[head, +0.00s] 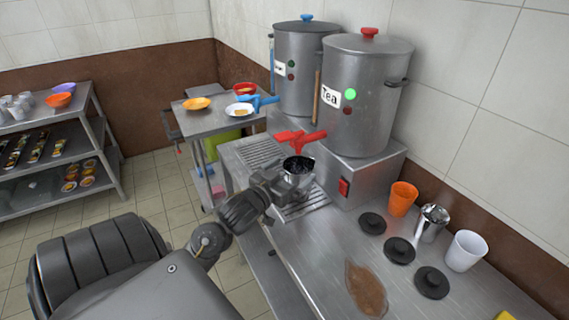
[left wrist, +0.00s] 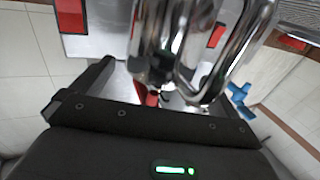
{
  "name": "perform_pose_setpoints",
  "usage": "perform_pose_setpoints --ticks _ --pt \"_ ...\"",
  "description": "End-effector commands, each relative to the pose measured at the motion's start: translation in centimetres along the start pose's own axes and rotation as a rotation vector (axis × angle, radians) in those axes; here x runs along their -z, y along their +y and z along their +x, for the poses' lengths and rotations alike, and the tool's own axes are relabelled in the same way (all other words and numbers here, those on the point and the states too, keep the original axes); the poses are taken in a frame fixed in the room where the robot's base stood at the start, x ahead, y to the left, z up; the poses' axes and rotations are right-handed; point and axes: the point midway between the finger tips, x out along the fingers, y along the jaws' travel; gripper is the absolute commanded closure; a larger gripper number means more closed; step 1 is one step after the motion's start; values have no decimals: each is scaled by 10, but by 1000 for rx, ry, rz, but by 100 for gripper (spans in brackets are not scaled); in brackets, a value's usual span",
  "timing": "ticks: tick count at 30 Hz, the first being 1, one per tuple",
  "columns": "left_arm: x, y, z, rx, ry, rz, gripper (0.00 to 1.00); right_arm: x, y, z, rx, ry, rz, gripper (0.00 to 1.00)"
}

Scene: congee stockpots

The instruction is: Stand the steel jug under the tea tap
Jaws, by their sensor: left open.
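The steel jug (head: 299,178) stands upright on the slotted drip tray (head: 305,208), its dark open mouth below the red tea tap (head: 301,140) of the pot labelled Tea (head: 362,105). My left gripper (head: 276,185) is at the jug's near left side, with its jaws open. In the left wrist view, the shiny jug (left wrist: 150,45) and its looped handle (left wrist: 205,95) are close in front of the open jaws (left wrist: 160,100); whether they touch cannot be told. My gripper hides part of the jug in the head view. My right gripper is not in view.
A second pot (head: 300,65) with a blue tap (head: 257,102) stands behind. To the right are an orange cup (head: 402,199), a steel vessel (head: 432,222), a white cup (head: 465,251) and black lids (head: 399,250). A brown spill (head: 366,289) lies on the counter.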

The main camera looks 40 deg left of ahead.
Motion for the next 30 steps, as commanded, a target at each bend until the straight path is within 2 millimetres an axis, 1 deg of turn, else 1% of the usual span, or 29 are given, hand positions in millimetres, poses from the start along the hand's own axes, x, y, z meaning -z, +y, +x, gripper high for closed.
perform_pose_setpoints --ticks 2,5,11,15,18,24,30 --pt "0 0 -6 0 0 1 0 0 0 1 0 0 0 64" --pt "-1 0 -21 0 -1 2 0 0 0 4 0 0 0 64" --pt "-1 0 -66 -1 -2 1 0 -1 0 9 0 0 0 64" --pt "1 0 -92 -1 -2 1 0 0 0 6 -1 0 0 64" --pt "4 0 -105 -1 -5 -2 0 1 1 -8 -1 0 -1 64" --pt "2 0 -118 0 0 -1 0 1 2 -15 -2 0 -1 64" --pt "1 0 -120 0 2 1 0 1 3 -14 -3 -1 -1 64"
